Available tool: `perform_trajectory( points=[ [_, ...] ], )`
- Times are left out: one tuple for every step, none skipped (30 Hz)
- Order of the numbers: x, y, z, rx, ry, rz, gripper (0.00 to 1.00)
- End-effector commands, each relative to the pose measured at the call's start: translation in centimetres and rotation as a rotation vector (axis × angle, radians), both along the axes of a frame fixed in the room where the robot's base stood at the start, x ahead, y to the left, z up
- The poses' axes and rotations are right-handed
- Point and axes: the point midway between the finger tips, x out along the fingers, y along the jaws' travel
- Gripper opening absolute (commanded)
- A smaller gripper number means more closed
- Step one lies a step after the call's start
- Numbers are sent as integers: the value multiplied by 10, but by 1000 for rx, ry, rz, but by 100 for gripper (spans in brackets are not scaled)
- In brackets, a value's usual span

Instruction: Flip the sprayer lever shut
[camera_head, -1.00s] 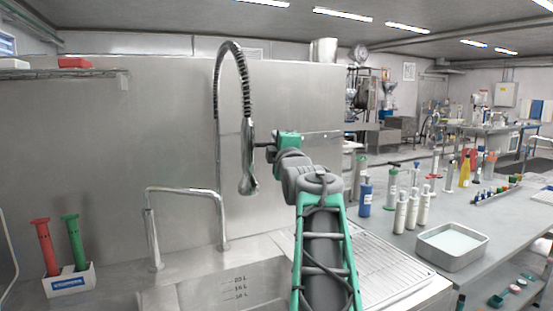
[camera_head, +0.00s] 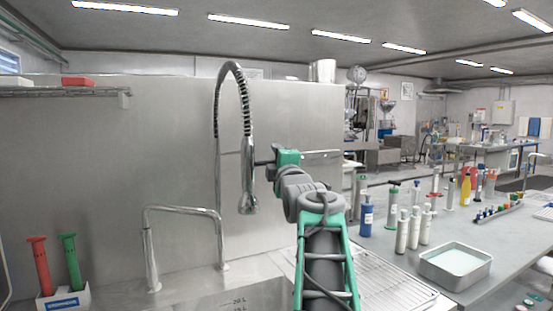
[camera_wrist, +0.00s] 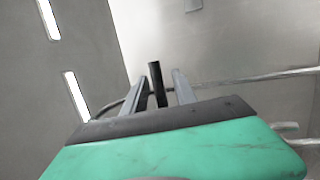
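The metal sprayer (camera_head: 247,188) hangs nose-down from an arched spring hose over the sink. My gripper (camera_head: 262,163) reaches in from the right at the upper part of the sprayer, beside it; contact cannot be told. In the wrist view, the two grey fingers of my gripper (camera_wrist: 160,90) stand apart. A short black rod (camera_wrist: 157,84), which may be the sprayer lever, shows between them, with a gap visible on its right. The sprayer body is not clearly visible in the wrist view, and the lever cannot be made out in the head view.
A bent metal tap (camera_head: 184,210) stands left of the sprayer. A rack (camera_head: 66,301) with red and green tubes is at far left. Bottles (camera_head: 402,230) and a metal tray (camera_head: 455,267) stand on the right counter. A steel wall (camera_head: 170,140) stands behind the sprayer.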

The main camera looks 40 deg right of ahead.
Motion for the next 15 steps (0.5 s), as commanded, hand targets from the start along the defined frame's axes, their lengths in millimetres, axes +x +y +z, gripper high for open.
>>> perform_trajectory(
  points=[
    [0, 0, 0, 0, 0, 0, 33],
    [0, 0, 0, 0, 0, 0, 33],
    [-1, 0, -1, 0, 0, 0, 33],
    [-2, 1, -1, 0, 0, 0, 33],
    [-4, 2, -2, 0, 0, 0, 33],
    [-9, 5, -3, 0, -1, 0, 33],
    [-13, 7, -4, -1, 0, 0, 33],
    [-18, 10, -6, -1, 0, -1, 33],
    [-26, 14, -8, -1, -1, -3, 33],
    [-32, 17, -9, -1, -1, -3, 33],
    [-37, 20, -10, -1, -1, -2, 33],
    [-44, 24, -12, -1, -1, -3, 33],
    [-49, 27, -13, -1, -1, -3, 33],
    [-54, 30, -13, -1, -1, -2, 33],
    [-58, 32, -15, 0, -1, -2, 33]
  ],
)
